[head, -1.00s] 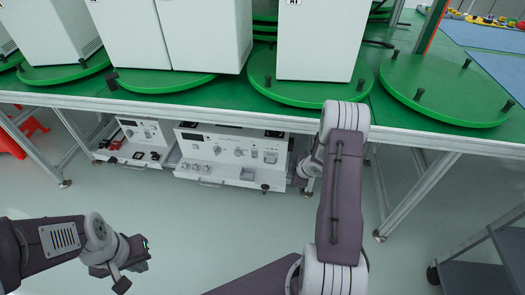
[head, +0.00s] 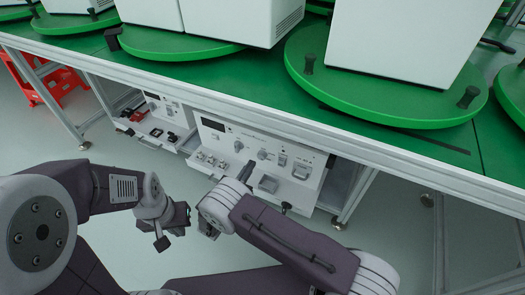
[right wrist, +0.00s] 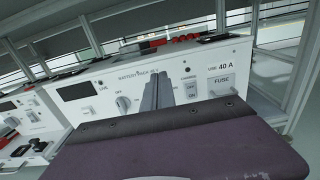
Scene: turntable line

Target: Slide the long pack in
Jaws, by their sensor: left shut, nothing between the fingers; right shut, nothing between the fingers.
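I cannot make out a separate long pack in either view. My right gripper (head: 246,170) is shut and empty in front of this panel. In the right wrist view its fingers (right wrist: 158,88) point at the panel between a knob and a switch and hide part of it; contact cannot be told. My left gripper (head: 172,227) is shut and empty, left of the right wrist and clear of the unit.
A green-topped bench (head: 270,90) carries green turntables (head: 330,85) with white cabinets (head: 400,35). Its metal edge (head: 300,130) overhangs the unit. A second white unit (head: 160,105) stands to the left. The floor (head: 95,190) is open nearby.

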